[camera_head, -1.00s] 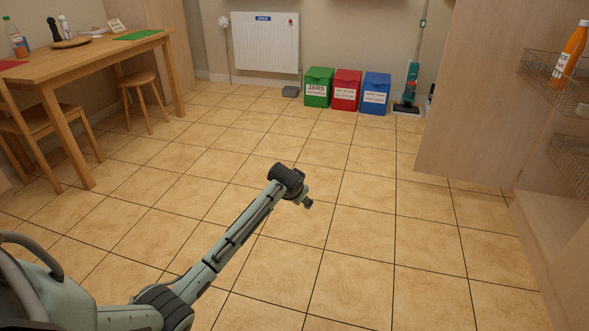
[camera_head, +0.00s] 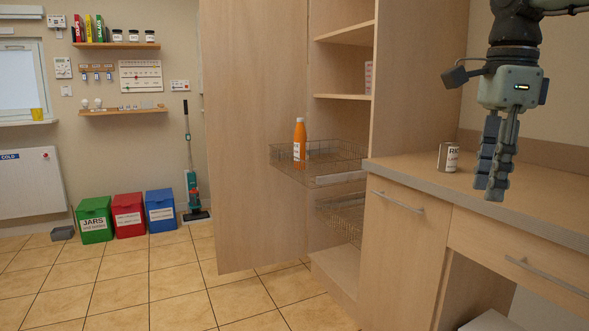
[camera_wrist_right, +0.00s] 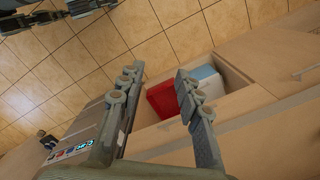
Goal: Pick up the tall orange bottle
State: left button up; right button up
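The tall orange bottle (camera_head: 300,140) stands upright in the upper wire basket (camera_head: 325,181) of the open tall cabinet, in the middle of the head view. It has a white label, and the basket's wires cross its lower part. My right gripper (camera_head: 490,188) hangs fingers-down above the counter, well to the right of the bottle and apart from it. In the right wrist view my right gripper (camera_wrist_right: 159,70) has its fingers spread with nothing between them. The bottle does not show in that view. My left gripper does not show in the head view.
A can (camera_head: 448,157) stands on the counter (camera_head: 540,190), left of my right gripper. The open cabinet door (camera_head: 255,130) is left of the bottle. A lower wire basket (camera_head: 343,215) is underneath. Bins, including a blue bin (camera_head: 160,212), stand by the back wall. The floor in front is clear.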

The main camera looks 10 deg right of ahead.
aim_at(300, 135)
jog(key=i, duration=2.85)
jog(key=i+u, duration=0.25)
jog(key=u, duration=0.25)
jog(key=i+l, duration=0.05)
jog(key=l, duration=0.05)
